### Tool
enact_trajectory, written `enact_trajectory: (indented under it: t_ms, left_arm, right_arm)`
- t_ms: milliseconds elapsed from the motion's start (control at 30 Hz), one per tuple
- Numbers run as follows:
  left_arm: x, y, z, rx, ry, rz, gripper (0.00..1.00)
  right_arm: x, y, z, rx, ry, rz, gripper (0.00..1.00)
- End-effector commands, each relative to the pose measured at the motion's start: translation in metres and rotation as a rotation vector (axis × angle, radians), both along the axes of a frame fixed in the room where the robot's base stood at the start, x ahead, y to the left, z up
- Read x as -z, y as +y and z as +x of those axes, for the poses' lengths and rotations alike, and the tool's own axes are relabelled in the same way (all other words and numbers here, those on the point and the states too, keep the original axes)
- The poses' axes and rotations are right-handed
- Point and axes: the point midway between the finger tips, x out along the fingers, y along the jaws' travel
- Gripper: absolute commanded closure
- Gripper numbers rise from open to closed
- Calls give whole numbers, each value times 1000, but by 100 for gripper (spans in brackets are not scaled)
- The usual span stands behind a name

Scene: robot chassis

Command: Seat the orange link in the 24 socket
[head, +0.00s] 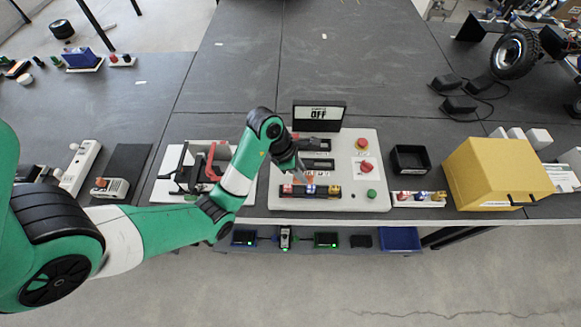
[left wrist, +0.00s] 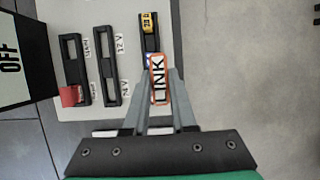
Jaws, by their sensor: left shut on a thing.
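The orange link (left wrist: 158,80), an orange-rimmed white piece marked LINK, is between the fingers of my left gripper (left wrist: 158,90) in the left wrist view. The gripper is shut on it. In the head view the left gripper (head: 303,177) is over the front rack (head: 327,196) of the white panel (head: 352,200). Behind the rack lie a middle slot (head: 320,163) and a back slot (head: 320,142). In the left wrist view, labels like 12 V and 24 V stand beside the middle slot (left wrist: 105,65). A red piece (left wrist: 70,95) is at one end of the back slot (left wrist: 75,60). My right gripper is out of view.
A display reading OFF (head: 319,114) stands behind the slots. The panel's right side has red knobs (head: 365,167) and a green button (head: 372,193). A yellow link (left wrist: 148,22) is in the rack. A yellow box (head: 490,170) stands farther right; the table behind the display is clear.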

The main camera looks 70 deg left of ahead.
Motion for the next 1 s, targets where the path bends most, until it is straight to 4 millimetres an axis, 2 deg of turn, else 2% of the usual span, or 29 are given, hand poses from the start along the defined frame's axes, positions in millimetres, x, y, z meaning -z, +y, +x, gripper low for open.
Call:
enact_trajectory:
  t_ms: [167, 433, 500, 600, 700, 900, 1000]
  left_arm:
    - [11, 19, 3, -6, 2, -2, 100]
    - [46, 93, 20, -7, 2, -1, 100]
    - [66, 105, 22, -6, 4, -3, 100]
    - [84, 121, 26, -3, 2, -2, 100]
    - [94, 131, 29, -2, 0, -1, 100]
    - [97, 135, 30, -2, 0, -1, 100]
    - [110, 138, 30, -1, 2, -1, 100]
  right_arm:
    - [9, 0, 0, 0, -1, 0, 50]
    - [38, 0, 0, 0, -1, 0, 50]
    - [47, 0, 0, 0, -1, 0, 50]
    - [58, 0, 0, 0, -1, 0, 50]
    - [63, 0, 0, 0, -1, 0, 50]
    - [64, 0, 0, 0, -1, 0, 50]
    - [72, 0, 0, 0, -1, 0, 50]
